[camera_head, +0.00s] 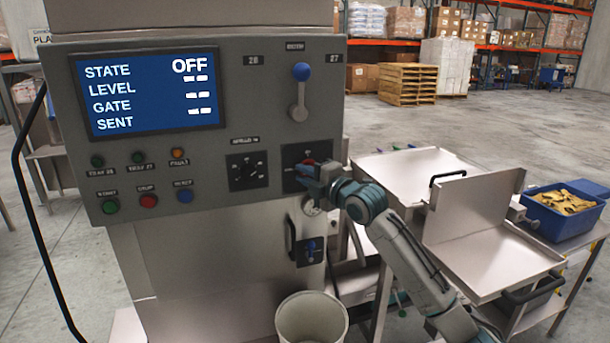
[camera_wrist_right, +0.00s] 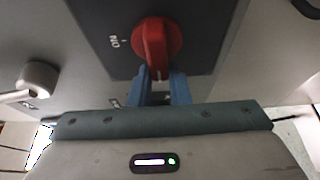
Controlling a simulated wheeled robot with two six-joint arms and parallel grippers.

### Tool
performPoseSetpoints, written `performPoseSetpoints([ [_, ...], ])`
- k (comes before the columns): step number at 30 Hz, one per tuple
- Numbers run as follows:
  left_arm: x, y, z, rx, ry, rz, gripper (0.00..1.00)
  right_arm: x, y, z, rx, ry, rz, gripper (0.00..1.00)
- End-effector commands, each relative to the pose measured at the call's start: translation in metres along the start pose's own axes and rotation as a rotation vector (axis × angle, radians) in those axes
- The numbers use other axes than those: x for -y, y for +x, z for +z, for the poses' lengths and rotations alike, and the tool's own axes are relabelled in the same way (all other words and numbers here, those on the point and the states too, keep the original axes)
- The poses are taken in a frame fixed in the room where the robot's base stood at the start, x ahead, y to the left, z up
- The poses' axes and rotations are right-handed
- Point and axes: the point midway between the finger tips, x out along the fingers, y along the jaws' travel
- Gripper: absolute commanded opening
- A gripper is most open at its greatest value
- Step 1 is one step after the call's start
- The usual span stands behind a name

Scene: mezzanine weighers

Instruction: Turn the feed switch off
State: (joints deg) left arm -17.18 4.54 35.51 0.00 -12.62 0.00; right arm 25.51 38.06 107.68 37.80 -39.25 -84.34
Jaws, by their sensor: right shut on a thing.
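The feed switch is a red rotary knob (camera_wrist_right: 153,42) on a black plate (camera_wrist_right: 200,35), with an ON mark to its left in the right wrist view. In the head view the red knob (camera_head: 306,166) shows only in part behind my gripper, on the right of the grey control panel (camera_head: 225,130). My right gripper (camera_head: 312,174) is shut on the red knob; its blue fingers (camera_wrist_right: 157,88) sit on either side of the knob's near end. The blue screen (camera_head: 148,92) reads STATE OFF, with dashes for the other rows. My left gripper is not in view.
A lever with a blue ball (camera_head: 301,72) sits above the switch, and a black dial (camera_head: 246,170) to its left. Steel trays (camera_head: 485,255) and a blue crate (camera_head: 563,222) stand at right.

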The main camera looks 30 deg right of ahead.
Motion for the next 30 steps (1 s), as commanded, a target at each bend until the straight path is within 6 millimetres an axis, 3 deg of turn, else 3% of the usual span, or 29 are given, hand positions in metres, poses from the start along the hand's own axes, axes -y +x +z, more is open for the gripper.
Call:
performPoseSetpoints([
  [12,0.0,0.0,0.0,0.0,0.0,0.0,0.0,0.0,0.0,0.001,0.002,-0.01,-0.005,0.0],
  [13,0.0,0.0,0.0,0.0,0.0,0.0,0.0,0.0,0.0,0.001,0.002,-0.01,-0.004,0.18],
  [16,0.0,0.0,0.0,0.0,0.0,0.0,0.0,0.0,0.0,0.001,0.002,-0.01,-0.004,0.38],
  [25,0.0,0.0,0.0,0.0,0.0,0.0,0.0,0.0,-0.001,0.001,0.001,-0.009,-0.002,0.38],
  [30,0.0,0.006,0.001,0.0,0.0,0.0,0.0,0.002,-0.011,0.002,0.003,-0.012,-0.003,0.38],
])
